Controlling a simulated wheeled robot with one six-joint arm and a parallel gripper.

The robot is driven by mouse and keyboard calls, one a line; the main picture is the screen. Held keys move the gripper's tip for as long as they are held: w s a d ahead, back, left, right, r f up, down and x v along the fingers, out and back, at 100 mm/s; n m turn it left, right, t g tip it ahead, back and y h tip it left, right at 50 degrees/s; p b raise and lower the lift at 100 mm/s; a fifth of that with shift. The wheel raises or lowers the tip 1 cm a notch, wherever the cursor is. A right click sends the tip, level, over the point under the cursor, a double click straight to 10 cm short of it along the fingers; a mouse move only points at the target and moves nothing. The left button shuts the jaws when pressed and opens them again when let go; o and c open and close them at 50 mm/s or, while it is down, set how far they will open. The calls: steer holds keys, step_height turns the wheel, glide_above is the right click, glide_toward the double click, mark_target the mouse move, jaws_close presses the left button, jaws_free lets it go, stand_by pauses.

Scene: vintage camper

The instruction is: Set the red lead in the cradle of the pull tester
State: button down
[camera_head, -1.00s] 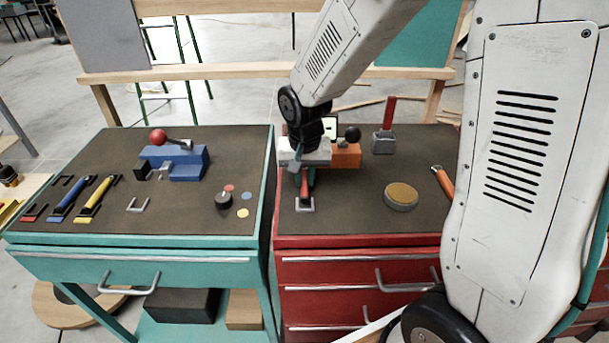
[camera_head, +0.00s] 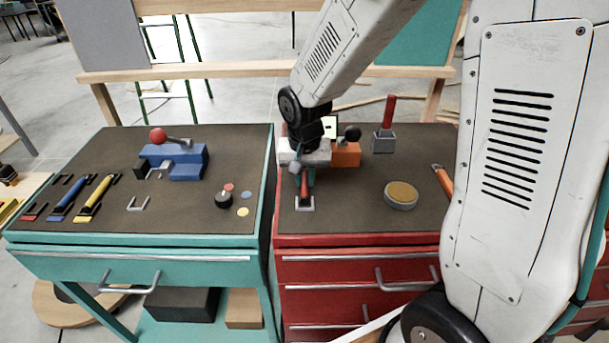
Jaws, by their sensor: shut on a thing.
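My gripper (camera_head: 305,175) is shut on the red lead (camera_head: 305,187) above the front left of the red cabinet's top. The lead shows as a short red piece below the fingers; its upper part is hidden by the gripper. Its lower end is at or just over a small pale U-shaped cradle (camera_head: 304,208); I cannot tell whether it touches. An orange device with a black ball knob (camera_head: 346,154) stands behind, partly covered by my gripper. I cannot tell for certain that it is the pull tester.
The teal cart holds a blue device (camera_head: 178,162), a blue lead (camera_head: 71,195), a yellow lead (camera_head: 98,196) and another U-shaped cradle (camera_head: 138,204). A gap separates the cabinets.

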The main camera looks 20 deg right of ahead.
steer(key=shift+f, duration=0.5)
steer(key=c, duration=1.3)
jaws_free()
steer(key=r, duration=0.7)
steer(key=shift+s+a+r, duration=0.15)
steer(key=shift+s+r, duration=0.25)
steer(key=s+d+r+n, duration=0.1)
steer(key=s+r, duration=0.2)
steer(key=s, duration=0.5)
steer(key=s+d+r+n, duration=0.1)
steer(key=s+r, duration=0.3)
steer(key=s, duration=0.4)
steer(key=s+d+r+n, duration=0.1)
steer(key=s+r+n, duration=0.1)
steer(key=s, duration=0.6)
steer(key=shift+d+r+n+y, duration=0.3)
steer(key=shift+d+r, duration=0.05)
steer(key=shift+r, duration=0.4)
